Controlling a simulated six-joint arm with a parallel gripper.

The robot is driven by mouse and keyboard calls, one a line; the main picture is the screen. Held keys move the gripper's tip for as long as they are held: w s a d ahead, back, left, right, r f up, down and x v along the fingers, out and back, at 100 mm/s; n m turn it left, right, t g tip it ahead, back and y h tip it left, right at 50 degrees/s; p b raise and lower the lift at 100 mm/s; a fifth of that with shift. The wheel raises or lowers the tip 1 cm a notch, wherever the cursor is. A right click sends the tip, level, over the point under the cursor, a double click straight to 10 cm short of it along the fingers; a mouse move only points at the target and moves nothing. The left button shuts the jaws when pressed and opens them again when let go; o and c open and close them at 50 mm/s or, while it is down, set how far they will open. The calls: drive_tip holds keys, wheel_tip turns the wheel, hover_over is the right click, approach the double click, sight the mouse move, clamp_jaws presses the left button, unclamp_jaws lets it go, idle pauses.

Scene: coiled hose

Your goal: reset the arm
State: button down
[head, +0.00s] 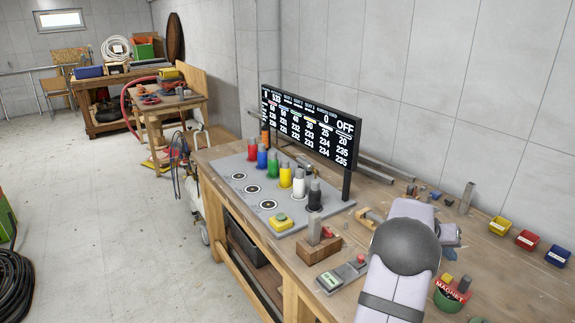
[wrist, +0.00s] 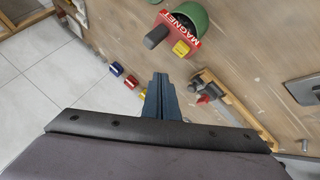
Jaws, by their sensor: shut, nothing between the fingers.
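My gripper (wrist: 160,82) shows in the wrist view as narrow blue-grey fingers, closed together with nothing between them. It is above the wooden workbench, apart from the objects there. In the head view my grey arm rises over the bench's near right part, and its rounded joint hides what lies behind it. The fingers cannot be made out clearly in that view. The workbench (head: 530,290) carries a grey board (head: 222,165) with a row of coloured cylinders and a yellow button block (head: 281,223).
A green magnet holder (head: 447,297) stands right of my arm; it also shows in the wrist view (wrist: 187,18). Small yellow (head: 499,226), red (head: 527,240) and blue (head: 557,255) bins line the bench's back edge. A display (head: 307,127) stands behind the board. A wooden block (head: 318,251) sits left of my arm.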

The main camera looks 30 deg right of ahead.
drive_tip(key=w+a+f+n+t+y, duration=0.15)
drive_tip(key=w+a, duration=0.35)
drive_tip(key=a, duration=0.5)
drive_tip(key=w+a+n+t+y, duration=0.1)
drive_tip(key=w+a+n, duration=0.25)
drive_tip(key=a, duration=0.65)
drive_tip(key=w+a+f+n+t+y, duration=0.15)
drive_tip(key=w+a, duration=0.35)
drive_tip(key=a, duration=0.6)
drive_tip(key=s+a+f+n+y, duration=0.1)
drive_tip(key=s+a+n, duration=0.1)
drive_tip(key=a, duration=0.7)
drive_tip(key=s+a+f+n+y, duration=0.1)
drive_tip(key=s+a, duration=0.4)
drive_tip(key=a, duration=0.5)
drive_tip(key=s+a+f+n+g+y, duration=0.1)
drive_tip(key=s+a+n+y, duration=0.1)
drive_tip(key=a, duration=0.7)
drive_tip(key=shift+s+a+f+n+y, duration=0.15)
drive_tip(key=shift+s+f+n+y, duration=0.25)
drive_tip(key=shift+s, duration=0.4)
